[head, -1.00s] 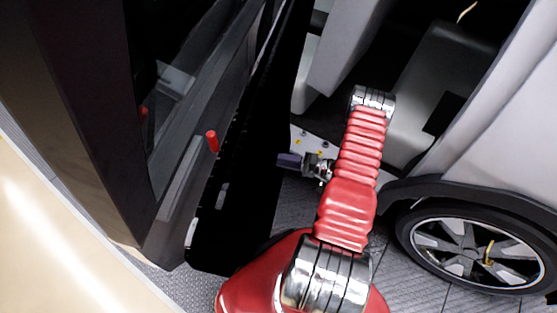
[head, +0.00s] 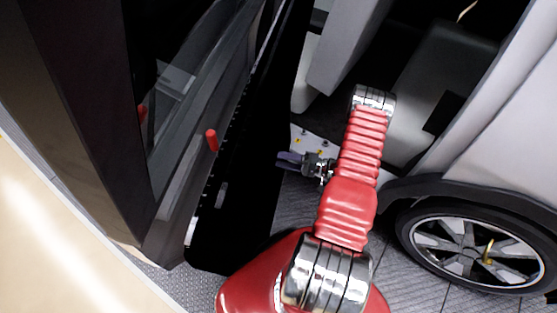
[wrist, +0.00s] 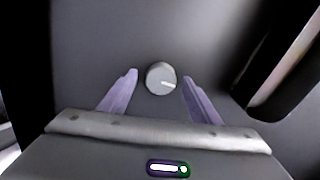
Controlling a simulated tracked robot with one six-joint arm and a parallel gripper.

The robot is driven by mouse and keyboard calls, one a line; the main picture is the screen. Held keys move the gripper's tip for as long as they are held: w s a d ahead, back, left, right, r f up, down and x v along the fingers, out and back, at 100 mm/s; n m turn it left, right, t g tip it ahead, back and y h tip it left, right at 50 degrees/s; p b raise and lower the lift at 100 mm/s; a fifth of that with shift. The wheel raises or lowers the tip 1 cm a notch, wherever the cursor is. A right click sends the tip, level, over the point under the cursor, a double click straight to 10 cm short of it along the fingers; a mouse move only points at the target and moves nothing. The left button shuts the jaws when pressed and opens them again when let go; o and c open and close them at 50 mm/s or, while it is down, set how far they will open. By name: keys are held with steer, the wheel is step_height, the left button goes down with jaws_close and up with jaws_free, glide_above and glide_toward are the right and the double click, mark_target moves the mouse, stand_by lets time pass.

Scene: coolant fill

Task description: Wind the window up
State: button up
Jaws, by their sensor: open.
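My gripper (head: 287,161) is open and empty beside the dark inner side of the open car door (head: 240,200) in the head view. In the wrist view its two purple fingers (wrist: 160,98) stand apart. A round grey knob (wrist: 161,78) with a white line pointing right shows on a dark panel, between and beyond the fingertips. I cannot tell whether the fingers touch it. The knob cannot be made out in the head view. A dark glass pane (head: 180,95) shows in the door; how high it stands is unclear.
A red peg (head: 212,140) stands on the door's ledge. The car body and its wheel (head: 475,247) are to the right of my arm. In the wrist view a dark bar with a light strip (wrist: 285,70) juts in at right.

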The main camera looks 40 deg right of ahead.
steer(key=v, duration=1.3)
steer(key=shift+s+d, duration=0.2)
steer(key=shift+d, duration=0.05)
